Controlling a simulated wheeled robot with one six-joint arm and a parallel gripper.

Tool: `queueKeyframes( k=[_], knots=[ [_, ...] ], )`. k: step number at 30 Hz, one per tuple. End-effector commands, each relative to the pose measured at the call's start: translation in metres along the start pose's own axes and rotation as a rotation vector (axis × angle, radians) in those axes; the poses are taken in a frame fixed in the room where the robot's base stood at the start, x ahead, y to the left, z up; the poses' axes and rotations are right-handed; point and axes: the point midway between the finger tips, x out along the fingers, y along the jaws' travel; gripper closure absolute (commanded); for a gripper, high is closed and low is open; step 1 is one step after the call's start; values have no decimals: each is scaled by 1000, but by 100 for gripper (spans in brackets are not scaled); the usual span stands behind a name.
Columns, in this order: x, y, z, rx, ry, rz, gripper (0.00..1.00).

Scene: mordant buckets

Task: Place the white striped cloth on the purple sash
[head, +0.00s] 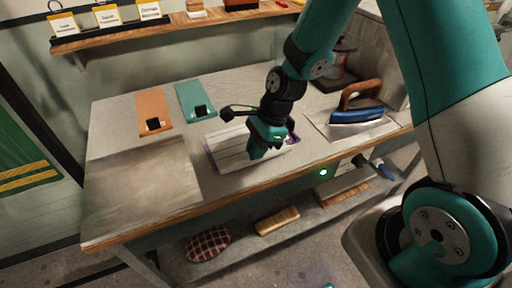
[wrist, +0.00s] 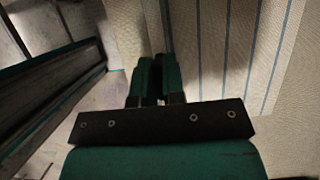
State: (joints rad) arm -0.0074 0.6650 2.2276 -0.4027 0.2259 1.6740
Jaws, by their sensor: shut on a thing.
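The white striped cloth (head: 229,150) is on the worktable, below and to the left of my gripper in the head view. Its pale weave and blue-grey stripes fill the upper right of the wrist view (wrist: 240,45). The purple sash (head: 293,139) shows only as narrow purple edges at the cloth's right end and left side; the rest is hidden. My gripper (head: 262,152) points down over the cloth's right part, its fingers close together (wrist: 157,82) and shut on the cloth. I cannot tell whether the cloth rests fully on the sash.
An orange strip (head: 152,105) and a teal strip (head: 190,93), each with a black block, lie at the back left. A grey cloth (head: 140,190) covers the front left. A blue iron (head: 357,115) stands at the right. Brushes lie on the lower shelf.

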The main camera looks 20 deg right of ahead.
Motion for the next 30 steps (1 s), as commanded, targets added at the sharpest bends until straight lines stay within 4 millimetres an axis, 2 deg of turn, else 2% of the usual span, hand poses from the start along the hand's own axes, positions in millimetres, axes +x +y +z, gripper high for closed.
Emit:
queueKeyframes(
  k=[2, 3, 6, 13, 17, 20, 30],
  knots=[
    [3, 0, -1, 0, 0, 0, 100],
    [2, 0, -1, 0, 0, 0, 83],
    [2, 0, -1, 0, 0, 0, 65],
    [2, 0, -1, 0, 0, 0, 65],
    [-6, -1, 0, 0, 0, -2, 65],
    [-21, -1, 0, 0, -1, -6, 65],
    [-94, -1, 0, 0, 0, -6, 65]
  ],
)
